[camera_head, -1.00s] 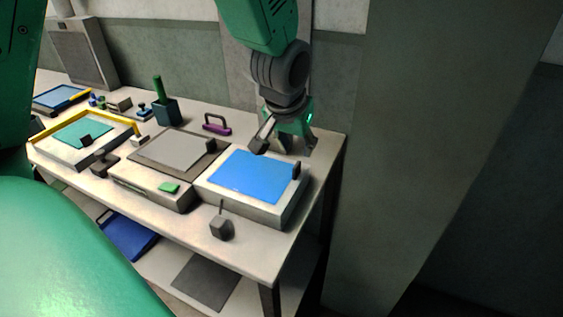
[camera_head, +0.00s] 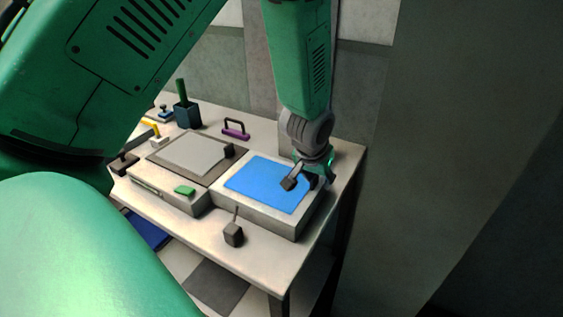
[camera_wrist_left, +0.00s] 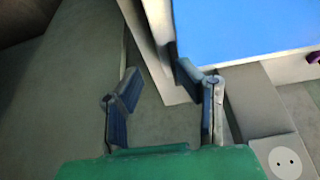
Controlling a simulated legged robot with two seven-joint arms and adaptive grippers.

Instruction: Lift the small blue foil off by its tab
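The blue foil (camera_head: 258,183) lies flat on a pale block (camera_head: 270,215) at the right end of the table. My left gripper (camera_head: 307,186) is at the block's right end, with one finger over the foil's right edge. The dark tab on that edge is hidden behind the gripper now. In the left wrist view the blue foil (camera_wrist_left: 250,25) fills the upper right, and my left gripper (camera_wrist_left: 152,80) has its two fingers apart, with nothing seen between them. Whether a finger touches the foil or tab I cannot tell. My right gripper is not in view.
Left of the block stands another with a grey sheet (camera_head: 190,155) and a green piece (camera_head: 185,190). A purple handle (camera_head: 235,128) and a dark cup (camera_head: 187,115) are behind. The wall is close on the right.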

